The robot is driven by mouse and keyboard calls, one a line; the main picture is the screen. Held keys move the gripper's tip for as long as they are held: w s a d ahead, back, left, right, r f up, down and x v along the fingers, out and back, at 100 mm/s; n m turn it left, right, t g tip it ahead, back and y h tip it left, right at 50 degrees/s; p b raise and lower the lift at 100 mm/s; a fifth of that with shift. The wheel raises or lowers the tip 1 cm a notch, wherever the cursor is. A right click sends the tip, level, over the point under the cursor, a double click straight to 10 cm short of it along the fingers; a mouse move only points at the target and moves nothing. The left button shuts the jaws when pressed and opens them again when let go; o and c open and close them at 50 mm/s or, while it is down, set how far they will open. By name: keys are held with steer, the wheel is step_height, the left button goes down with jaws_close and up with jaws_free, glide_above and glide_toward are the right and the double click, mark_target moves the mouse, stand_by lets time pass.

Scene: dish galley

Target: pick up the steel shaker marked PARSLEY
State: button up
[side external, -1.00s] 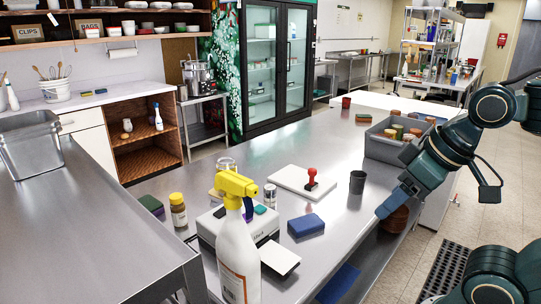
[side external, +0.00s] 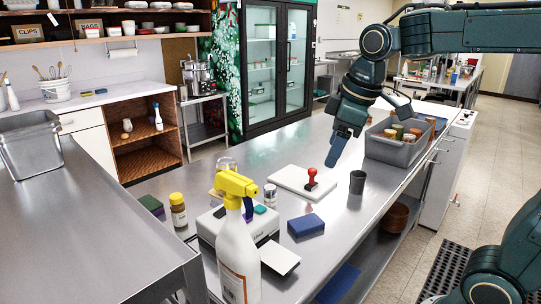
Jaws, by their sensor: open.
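No PARSLEY marking is readable in this view. A small silvery shaker-like container (side external: 270,196) stands upright on the steel counter, just right of the spray bottle's yellow head. Another pale, shiny container (side external: 227,164) stands behind that head and is partly hidden. I cannot tell whether either is the steel shaker. My gripper (side external: 333,162) is open and empty, pointing down above the counter, beyond the white board and left of the grey bin. It is apart from both containers.
A white board (side external: 285,178) bears a red stamp (side external: 311,179). A dark cup (side external: 357,182), a blue sponge (side external: 306,226), a yellow-lidded jar (side external: 178,210) and a tall spray bottle (side external: 238,262) stand around. A grey bin (side external: 388,152) holds several jars.

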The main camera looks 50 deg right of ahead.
steer(key=w+d+n+g, duration=0.1)
steer(key=w+d+n, duration=0.15)
steer(key=w, duration=0.55)
steer(key=n+g, duration=0.3)
steer(key=n, duration=0.4)
glide_above(270, 198)
step_height(270, 198, down, 13)
steer(key=shift+w+d+f+n, duration=0.35)
steer(key=shift+w+d+f, duration=0.3)
steer(key=shift+f, duration=0.1)
steer(key=shift+f, duration=0.1)
steer(key=shift+f, duration=4.2)
steer(key=shift+f, duration=2.6)
